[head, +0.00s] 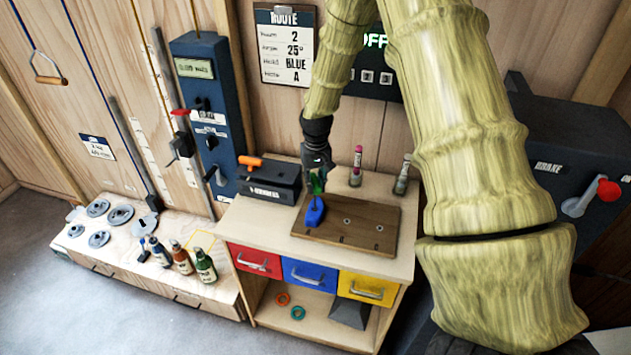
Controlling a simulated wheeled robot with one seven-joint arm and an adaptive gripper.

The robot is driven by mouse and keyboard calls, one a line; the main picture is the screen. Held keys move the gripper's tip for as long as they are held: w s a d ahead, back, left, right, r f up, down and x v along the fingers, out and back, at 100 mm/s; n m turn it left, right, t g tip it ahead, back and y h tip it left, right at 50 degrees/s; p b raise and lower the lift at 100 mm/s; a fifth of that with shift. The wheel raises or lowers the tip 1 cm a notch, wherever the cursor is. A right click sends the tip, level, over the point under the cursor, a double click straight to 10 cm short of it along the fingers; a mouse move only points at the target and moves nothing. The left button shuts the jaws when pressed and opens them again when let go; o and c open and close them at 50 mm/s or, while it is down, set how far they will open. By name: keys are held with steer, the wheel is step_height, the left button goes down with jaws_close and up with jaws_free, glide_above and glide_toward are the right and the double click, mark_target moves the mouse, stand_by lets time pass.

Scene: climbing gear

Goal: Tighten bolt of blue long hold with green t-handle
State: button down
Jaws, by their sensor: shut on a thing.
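My gripper (317,168) is shut on the green t-handle (318,184), which points down at the blue long hold (315,214). The blue hold lies on the left part of the brown wooden board (347,245) on the workbench. The handle's lower end meets or stands just above the hold; I cannot tell which. The bolt itself is too small or hidden to make out.
A dark box with an orange handle (252,161) stands left of the board. Two small bottles (356,165) (402,178) stand behind it. Red, blue and yellow drawers (367,288) are below. A lower bench (120,262) with discs and bottles is at left.

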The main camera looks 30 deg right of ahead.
steer(key=shift+f, duration=0.25)
steer(key=m+p, duration=0.1)
steer(key=m, duration=1)
steer(key=shift+a+p, duration=0.1)
steer(key=shift+p, duration=0.2)
steer(key=m, duration=0.5)
steer(key=shift+m, duration=0.3)
steer(key=m, duration=0.5)
steer(key=shift+w, duration=0.1)
